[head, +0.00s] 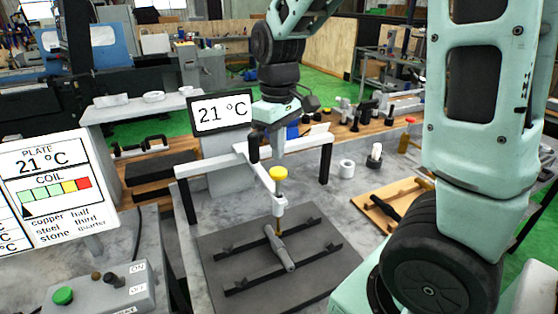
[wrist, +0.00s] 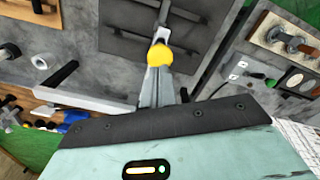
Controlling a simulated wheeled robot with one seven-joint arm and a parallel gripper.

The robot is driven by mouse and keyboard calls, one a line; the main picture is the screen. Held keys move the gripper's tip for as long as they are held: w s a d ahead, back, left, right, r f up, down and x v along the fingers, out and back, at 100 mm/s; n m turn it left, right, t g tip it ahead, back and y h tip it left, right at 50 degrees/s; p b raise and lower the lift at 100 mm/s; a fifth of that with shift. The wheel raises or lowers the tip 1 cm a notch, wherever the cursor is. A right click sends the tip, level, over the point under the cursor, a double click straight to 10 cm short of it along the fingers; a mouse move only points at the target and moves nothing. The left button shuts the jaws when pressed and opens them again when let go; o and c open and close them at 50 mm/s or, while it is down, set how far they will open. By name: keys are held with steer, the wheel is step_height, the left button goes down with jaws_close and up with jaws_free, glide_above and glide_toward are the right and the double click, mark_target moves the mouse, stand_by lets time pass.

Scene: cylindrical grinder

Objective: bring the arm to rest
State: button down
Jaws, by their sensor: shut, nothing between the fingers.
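My gripper (head: 279,152) hangs at the end of my raised arm, above the bench and close to the white frame (head: 300,140). In the wrist view my gripper (wrist: 157,80) is shut with nothing held. A yellow knob (head: 279,173) on an upright spindle is just below the fingertips in the head view. It also shows in the wrist view (wrist: 160,57), close to the fingertips; I cannot tell whether they touch. Under the spindle a grey cylindrical part (head: 279,250) lies across dark rails on a dark plate (head: 222,252).
A display (head: 221,112) reading 21 °C stands behind the frame. A control box (head: 102,291) with a green button is at lower left, below a PLATE and COIL panel (head: 55,180). A wooden board (head: 385,208) and a white roll (head: 346,169) lie to the right.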

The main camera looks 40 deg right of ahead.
steer(key=shift+r, duration=0.45)
steer(key=s+a+f+n+b, duration=0.1)
steer(key=s+a+f+b, duration=0.25)
steer(key=a, duration=0.35)
steer(key=s+a+f+n+b, duration=0.1)
steer(key=s+a+f+b, duration=0.15)
steer(key=a+f, duration=0.35)
steer(key=s+a+f+n+b, duration=0.3)
steer(key=s+a+f+b, duration=0.1)
steer(key=s+a, duration=0.5)
steer(key=s+f, duration=0.1)
steer(key=s, duration=0.1)
steer(key=shift+s+a+f+y+b, duration=0.3)
steer(key=shift+s+f+b, duration=0.05)
steer(key=shift+s+b, duration=0.05)
